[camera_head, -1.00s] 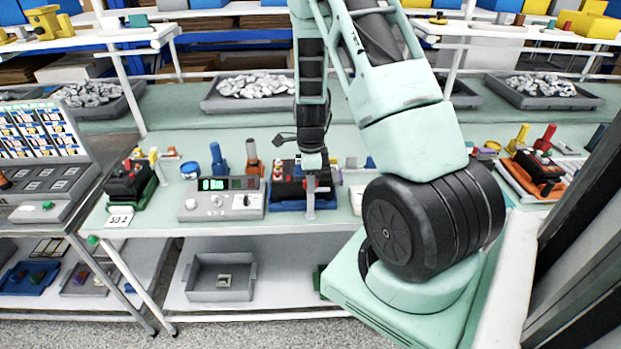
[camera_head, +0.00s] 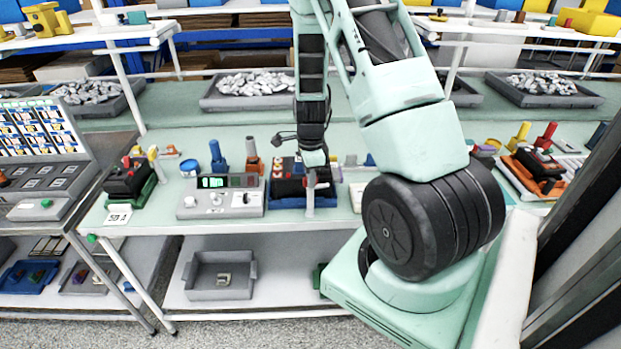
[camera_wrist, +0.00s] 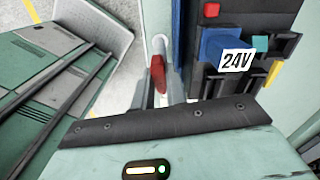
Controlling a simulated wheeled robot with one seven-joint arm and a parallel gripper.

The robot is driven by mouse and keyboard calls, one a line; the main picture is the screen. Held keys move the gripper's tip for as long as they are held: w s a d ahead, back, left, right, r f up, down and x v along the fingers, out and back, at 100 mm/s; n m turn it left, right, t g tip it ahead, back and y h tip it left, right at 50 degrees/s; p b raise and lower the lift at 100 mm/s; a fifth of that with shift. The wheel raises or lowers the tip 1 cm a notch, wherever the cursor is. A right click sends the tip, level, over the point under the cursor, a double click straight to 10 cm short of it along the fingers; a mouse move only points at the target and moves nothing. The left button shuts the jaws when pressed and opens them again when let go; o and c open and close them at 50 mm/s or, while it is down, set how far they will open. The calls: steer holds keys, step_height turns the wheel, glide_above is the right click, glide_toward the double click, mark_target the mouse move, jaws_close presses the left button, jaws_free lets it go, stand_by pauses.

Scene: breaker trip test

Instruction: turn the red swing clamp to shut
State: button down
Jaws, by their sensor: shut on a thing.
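The red swing clamp (camera_wrist: 158,74) stands upright between my gripper's fingers in the wrist view, beside the blue fixture (camera_wrist: 178,50). My gripper (camera_wrist: 159,88) is shut on the clamp. In the head view my gripper (camera_head: 311,180) is at the right part of the blue fixture (camera_head: 288,203), which holds a black breaker (camera_head: 289,188). The clamp is hidden there behind my gripper. A blue block labelled 24V (camera_wrist: 222,45) is on the black part right of the clamp in the wrist view.
A grey test box (camera_head: 222,203) with a green display stands left of the fixture. A black and green unit (camera_head: 130,185) is farther left, and an orange tray (camera_head: 545,178) is at the right. A grey bin (camera_head: 220,288) is on the lower shelf.

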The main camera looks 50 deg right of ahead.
steer(key=n+b, duration=0.1)
steer(key=n, duration=0.3)
steer(key=shift+n+b, duration=0.3)
steer(key=n+b, duration=0.1)
steer(key=n, duration=0.2)
steer(key=shift+n, duration=0.3)
steer(key=n+b, duration=0.1)
steer(key=n, duration=0.3)
steer(key=shift+n+b, duration=0.6)
steer(key=shift+n, duration=1.5)
steer(key=c, duration=1.4)
jaws_free()
steer(key=shift+c, duration=0.2)
